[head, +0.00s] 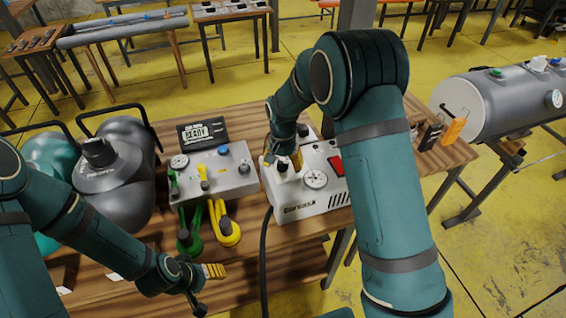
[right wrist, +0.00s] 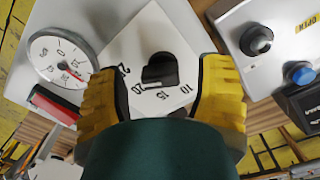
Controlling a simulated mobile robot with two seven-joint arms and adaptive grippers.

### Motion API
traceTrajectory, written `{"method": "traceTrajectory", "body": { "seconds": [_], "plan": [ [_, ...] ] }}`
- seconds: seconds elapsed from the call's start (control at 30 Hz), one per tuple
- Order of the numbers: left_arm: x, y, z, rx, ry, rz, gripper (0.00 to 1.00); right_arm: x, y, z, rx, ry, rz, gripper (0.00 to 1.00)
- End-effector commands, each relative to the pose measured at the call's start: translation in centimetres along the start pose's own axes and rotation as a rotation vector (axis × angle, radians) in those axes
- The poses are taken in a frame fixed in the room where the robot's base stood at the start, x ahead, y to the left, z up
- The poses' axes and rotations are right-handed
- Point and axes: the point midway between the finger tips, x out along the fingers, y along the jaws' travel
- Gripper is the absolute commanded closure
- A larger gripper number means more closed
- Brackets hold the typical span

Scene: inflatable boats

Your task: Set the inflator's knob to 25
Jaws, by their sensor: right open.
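The inflator (head: 293,206) is a white box on the wooden table, with a round gauge and a red switch on it. Its black knob (right wrist: 160,70) shows in the right wrist view, on a white plate marked 10, 15, 20 and 25. The knob's bar appears turned toward 20. My right gripper (right wrist: 162,95) is open, its yellow fingers on either side of the knob with gaps. In the head view my right gripper (head: 285,160) is over the inflator's top, and the arm partly hides the box. My left gripper (head: 207,287) hangs low over the table's front, fingers apart and empty.
A grey control box (head: 213,172) with a gauge and a display (head: 202,133) stands left of the inflator. Green and yellow hoses (head: 228,232) lie before it.

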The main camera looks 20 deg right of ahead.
Motion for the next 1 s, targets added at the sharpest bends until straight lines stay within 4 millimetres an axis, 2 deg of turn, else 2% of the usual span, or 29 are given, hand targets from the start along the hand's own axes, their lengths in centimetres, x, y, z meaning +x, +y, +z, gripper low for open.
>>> {"method": "traceTrajectory", "body": {
  "seconds": [0.17, 0.4, 0.6, 0.8, 1.0],
  "plan": [
    [0.0, 0.0, 0.0, 0.000, 0.000, 0.000, 0.38, -1.8, -0.1, -0.1, 0.000, 0.003, -0.003, 0.33],
    [0.0, 0.0, 0.0, 0.000, 0.000, 0.000, 0.38, -6.6, -0.1, -0.1, -0.001, 0.004, -0.003, 0.33],
    [0.0, 0.0, 0.0, 0.000, 0.000, 0.000, 0.38, -10.0, -0.1, 0.0, 0.001, 0.002, -0.002, 0.33],
    [0.0, 0.0, 0.0, 0.000, 0.000, 0.000, 0.38, -11.7, 0.0, 0.0, 0.000, 0.000, 0.000, 0.33],
    [0.0, 0.0, 0.0, 0.000, 0.000, 0.000, 0.38, -11.9, 0.0, 0.0, 0.000, 0.000, 0.001, 0.33]
  ]
}}
